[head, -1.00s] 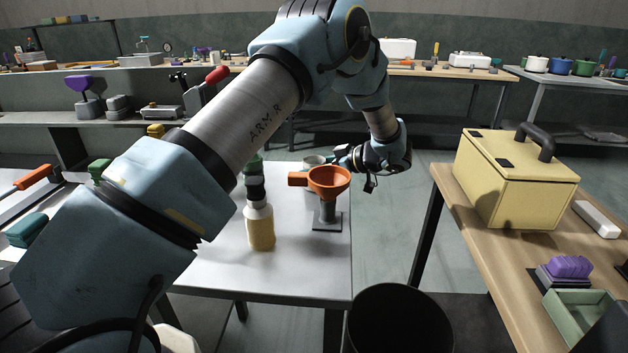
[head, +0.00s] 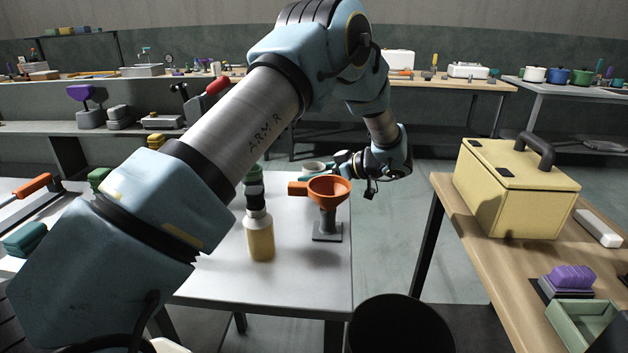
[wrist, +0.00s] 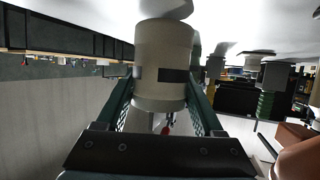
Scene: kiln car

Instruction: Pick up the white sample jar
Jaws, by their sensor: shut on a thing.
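The white sample jar (wrist: 163,62) is a pale cylinder with a dark band. It fills the space between the two green fingers of my gripper (wrist: 160,98) in the wrist view, and the fingers are shut on it. In the head view the jar (head: 312,167) shows only partly, behind the orange funnel and beside my gripper (head: 340,164). Whether its base touches the grey-white table (head: 205,272) cannot be told.
An orange funnel on a grey stand (head: 328,190) is just in front of the jar. An amber-filled bottle (head: 260,238) stands to its left. A dark bin (head: 400,325) is below the table's right corner. A yellow box (head: 510,195) sits on the wooden bench.

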